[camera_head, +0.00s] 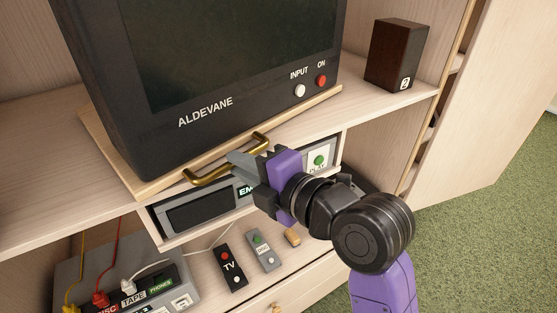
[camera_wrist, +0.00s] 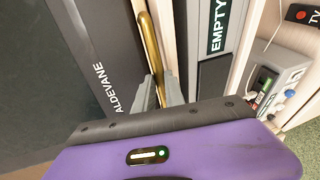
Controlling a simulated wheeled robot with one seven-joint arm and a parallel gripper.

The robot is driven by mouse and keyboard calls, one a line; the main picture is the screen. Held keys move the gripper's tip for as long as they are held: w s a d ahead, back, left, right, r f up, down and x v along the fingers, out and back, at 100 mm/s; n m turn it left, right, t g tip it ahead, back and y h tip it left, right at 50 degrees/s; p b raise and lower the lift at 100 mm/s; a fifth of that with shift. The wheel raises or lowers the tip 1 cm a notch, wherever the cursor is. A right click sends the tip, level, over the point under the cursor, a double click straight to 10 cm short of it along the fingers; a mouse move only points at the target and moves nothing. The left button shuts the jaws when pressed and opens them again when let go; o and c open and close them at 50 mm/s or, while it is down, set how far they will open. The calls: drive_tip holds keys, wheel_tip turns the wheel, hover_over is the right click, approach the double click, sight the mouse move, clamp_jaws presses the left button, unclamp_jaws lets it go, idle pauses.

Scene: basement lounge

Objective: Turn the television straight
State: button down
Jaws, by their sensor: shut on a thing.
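The television (camera_head: 205,85) is a dark box lettered ALDEVANE, with a white INPUT button (camera_head: 300,91) and a red ON button (camera_head: 321,80). It stands on a pale wooden board (camera_head: 118,155) and sits at an angle to the shelf edge. A brass handle (camera_head: 205,178) is fixed at the board's front edge. In the wrist view, the handle (camera_wrist: 151,40) runs between my two grey fingers (camera_wrist: 160,92). The fingers hide part of the handle.
A dark speaker (camera_head: 395,55) stands on the shelf at right. Below the board is a device with an EMPTY label (camera_head: 243,190) and a green PLAY button (camera_head: 320,160). Lower down lie a TV remote (camera_head: 231,267), a DISC remote (camera_head: 262,250) and a grey cable box (camera_head: 150,290) with plugged cables.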

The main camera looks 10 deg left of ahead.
drive_tip(key=shift+s+a+f, duration=0.15)
drive_tip(key=shift+s+a, duration=0.1)
drive_tip(key=shift+a, duration=0.2)
drive_tip(key=shift+w+d, duration=0.1)
drive_tip(key=shift+d, duration=0.1)
drive_tip(key=c, duration=1.4)
unclamp_jaws()
drive_tip(key=shift+d, duration=0.15)
drive_tip(key=b+v, duration=0.1)
drive_tip(key=v, duration=0.6)
drive_tip(key=shift+s+d+b, duration=0.2)
drive_tip(key=shift+s+b, duration=0.1)
drive_tip(key=shift+b, duration=0.05)
